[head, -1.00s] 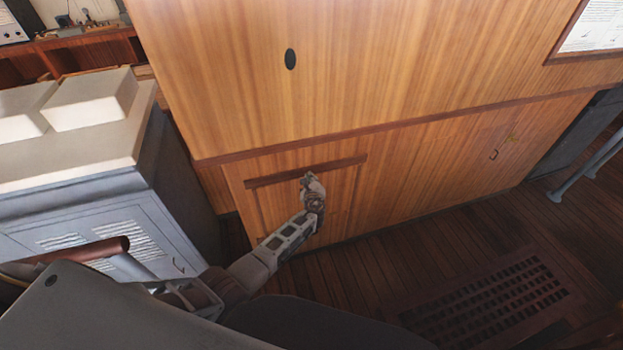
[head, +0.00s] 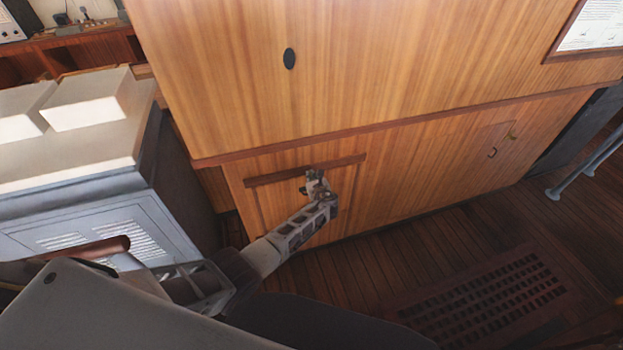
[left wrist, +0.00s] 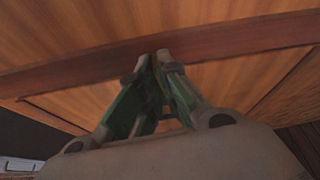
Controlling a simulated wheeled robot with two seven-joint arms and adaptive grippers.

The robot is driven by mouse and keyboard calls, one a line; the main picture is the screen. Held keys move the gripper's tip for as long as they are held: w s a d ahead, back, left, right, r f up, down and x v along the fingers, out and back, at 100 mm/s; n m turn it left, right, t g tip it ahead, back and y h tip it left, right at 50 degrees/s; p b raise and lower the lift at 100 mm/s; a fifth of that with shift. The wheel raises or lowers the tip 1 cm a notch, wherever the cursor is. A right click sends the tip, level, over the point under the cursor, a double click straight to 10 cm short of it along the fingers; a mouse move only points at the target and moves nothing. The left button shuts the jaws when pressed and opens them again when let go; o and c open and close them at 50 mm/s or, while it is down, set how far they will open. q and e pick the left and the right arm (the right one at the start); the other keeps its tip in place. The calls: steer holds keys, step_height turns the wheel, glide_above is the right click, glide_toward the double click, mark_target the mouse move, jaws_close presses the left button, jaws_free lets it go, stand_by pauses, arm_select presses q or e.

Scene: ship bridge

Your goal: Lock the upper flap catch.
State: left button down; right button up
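A wooden flap panel (head: 275,208) with red-brown trim is in the lower cabinet face, under a red-brown rail (head: 270,178). A small dark, greenish-brassy spot (head: 303,190) shows just left of my left gripper (head: 315,174); I cannot tell whether it is a catch or a finger pad. The gripper is at the panel's upper part, close to the rail. In the left wrist view its green-padded fingers (left wrist: 158,58) come together at the tips in front of the rail (left wrist: 90,68). No catch shows clearly between them. My right gripper is not in view.
A second small flap (head: 490,155) with a dark handle and a brassy catch (head: 513,137) is further right. A grey vented cabinet (head: 95,225) stands at left. A floor grating (head: 490,300) lies at lower right. Blue-grey rails (head: 585,165) stand at far right.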

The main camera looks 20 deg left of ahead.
arm_select(q)
steer(key=shift+w+a+r+m+y, duration=0.15)
steer(key=shift+w+r+m+y, duration=0.15)
steer(key=shift+m, duration=0.1)
stand_by(0.3)
steer(key=c, duration=1.8)
jaws_free()
steer(key=shift+o, duration=0.7)
steer(key=shift+f, duration=0.3)
steer(key=shift+s, duration=0.2)
steer(key=v, duration=1.1)
steer(key=shift+d+r, duration=0.3)
